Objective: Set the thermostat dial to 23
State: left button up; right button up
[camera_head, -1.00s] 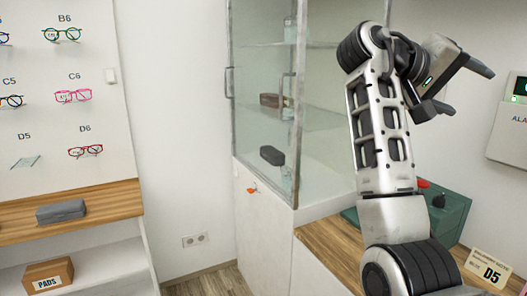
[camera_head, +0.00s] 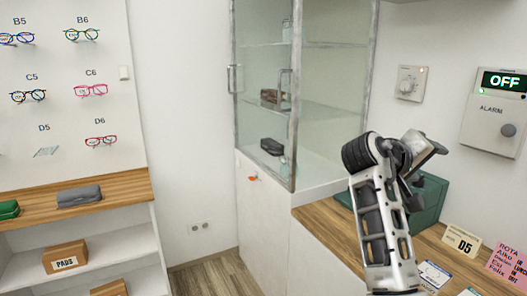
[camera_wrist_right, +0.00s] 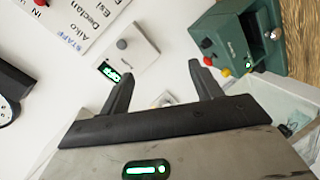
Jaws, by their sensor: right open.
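The thermostat (camera_head: 410,83) is a small pale plate with a round dial and a small orange light on the wall, right of the glass cabinet. The dial's setting is too small to read. My right gripper (camera_head: 428,152) is below and a little right of it, apart from it, above the wooden counter. Its fingers are hard to make out in the head view. In the right wrist view my gripper (camera_wrist_right: 160,76) is open and empty, and a small pale plate, seemingly the thermostat (camera_wrist_right: 167,100), shows partly hidden between the fingers. My left gripper is not in view.
The alarm panel (camera_head: 495,112), reading OFF, is on the wall to the right. A green machine (camera_head: 430,203) stands on the counter (camera_head: 330,226) behind my right arm. The glass cabinet (camera_head: 335,100) stands left.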

jog(key=s+a+f+n+t+y, duration=0.1)
jog(key=s+a+f+n+y, duration=0.15)
jog(key=f, duration=0.65)
jog(key=s+a+f+n+t+y, duration=0.1)
jog(key=s+a+f+t+y, duration=0.15)
jog(key=f, duration=0.75)
jog(key=s+a+f+n+t+y, duration=0.1)
jog(key=s+a+f+y, duration=0.15)
jog(key=f, duration=0.65)
jog(key=s+a+f+y, duration=0.3)
jog(key=s, duration=0.4)
jog(key=s+a+f+m+y, duration=0.1)
jog(key=s+a+f+y, duration=0.1)
jog(key=s, duration=0.5)
jog(key=s+a+f+m+y, duration=0.1)
jog(key=s+a+f+y, duration=0.2)
jog(key=s, duration=0.4)
jog(key=a+f+g, duration=0.1)
jog(key=a, duration=0.1)
jog(key=shift+s+a+f+y, duration=0.25)
jog(key=shift+s+a+y, duration=0.05)
jog(key=shift+s+y, duration=0.05)
